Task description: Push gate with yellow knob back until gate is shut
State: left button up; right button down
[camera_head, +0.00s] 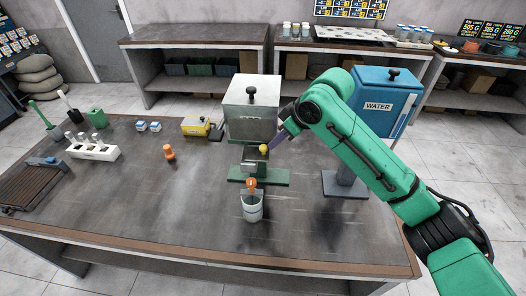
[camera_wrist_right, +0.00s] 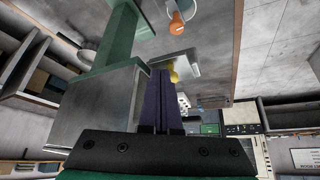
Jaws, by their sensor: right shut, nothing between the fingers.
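A grey metal hopper (camera_head: 252,112) stands on a green base (camera_head: 240,175) on the table. A yellow knob (camera_head: 263,148) sits on a gate plate low on the hopper's front right; the wrist view shows the yellow knob (camera_wrist_right: 174,74) and the pale plate (camera_wrist_right: 184,60). My right gripper (camera_head: 275,143) is shut and empty. Its dark purple fingertips (camera_wrist_right: 162,74) are right beside the knob; I cannot tell if they touch. The gate's slot is partly hidden, so I cannot tell how far it stands open. My left gripper is out of view.
A blue water tank (camera_head: 382,100) stands to the right, behind my right arm. A yellow device (camera_head: 196,126) and a white rack (camera_head: 92,150) are left.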

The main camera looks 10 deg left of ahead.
jog(key=shift+a, duration=0.95)
notch_tip(320, 180, up, 7)
jog(key=d, duration=0.2)
jog(key=shift+p, duration=0.4)
